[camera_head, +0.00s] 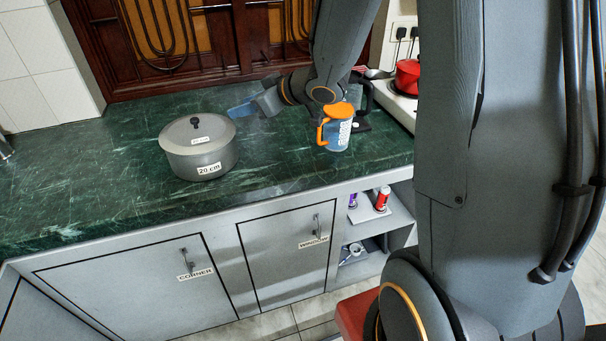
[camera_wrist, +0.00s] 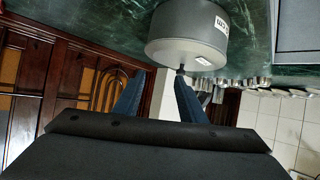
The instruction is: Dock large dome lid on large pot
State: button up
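The large grey pot (camera_head: 203,163) stands on the green marble counter, with a "20 cm" label on its side. The grey dome lid (camera_head: 180,132) with a black knob (camera_head: 195,122) rests on top of the pot, looking level; a label is on it too. My gripper (camera_head: 240,107) is just right of the lid, apart from it, with blue fingers pointing toward the pot. In the wrist view, which is upside down, the pot (camera_wrist: 188,30) and the knob (camera_wrist: 181,71) lie beyond the fingertips. The fingers are spread, with nothing between them.
A blue jug with an orange lid (camera_head: 338,128) stands right of the pot, close to my arm. A red pot (camera_head: 408,77) sits at the far right. The wooden panelled window (camera_head: 150,50) closes the back. The counter (camera_head: 75,185) left of the pot is clear.

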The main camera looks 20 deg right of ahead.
jog(key=s+d+f+m+g+h, duration=0.4)
jog(key=s+d+f+m+h, duration=0.2)
jog(key=s+d+h, duration=0.35)
jog(key=s+a+f+m+g+y, duration=0.1)
jog(key=s+g, duration=0.4)
jog(key=s, duration=1.2)
jog(key=shift+s+a+f+m+y, duration=0.25)
jog(key=shift+m+y, duration=0.2)
jog(key=shift+m, duration=0.25)
jog(key=shift+d, duration=0.1)
